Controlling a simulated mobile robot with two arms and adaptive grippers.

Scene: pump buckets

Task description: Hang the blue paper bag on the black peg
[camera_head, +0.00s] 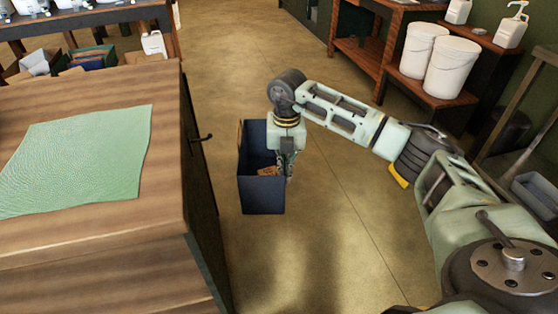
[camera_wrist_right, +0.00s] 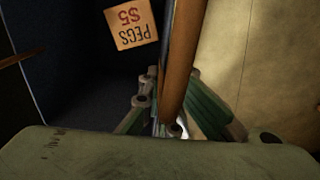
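The dark blue paper bag (camera_head: 262,195) stands upright and open-topped on the floor, beside the wooden bench. In the right wrist view its dark inner wall (camera_wrist_right: 75,65) shows, with a brown strip (camera_wrist_right: 185,55) along its near edge. My right gripper (camera_head: 288,166) points down at the bag's right rim. Its fingers (camera_wrist_right: 178,115) lie on either side of that rim; whether they pinch it I cannot tell, as the tips are hidden. The black peg (camera_head: 203,138) sticks out from the bench's side, left of and above the bag. My left gripper is not in view.
A wooden bench (camera_head: 110,240) with a green mat (camera_head: 85,155) fills the left. An orange tag reading "PEGS $5" (camera_wrist_right: 131,26) shows inside the bag. White buckets (camera_head: 450,67) stand on a shelf at the back right. The floor (camera_head: 320,240) around the bag is clear.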

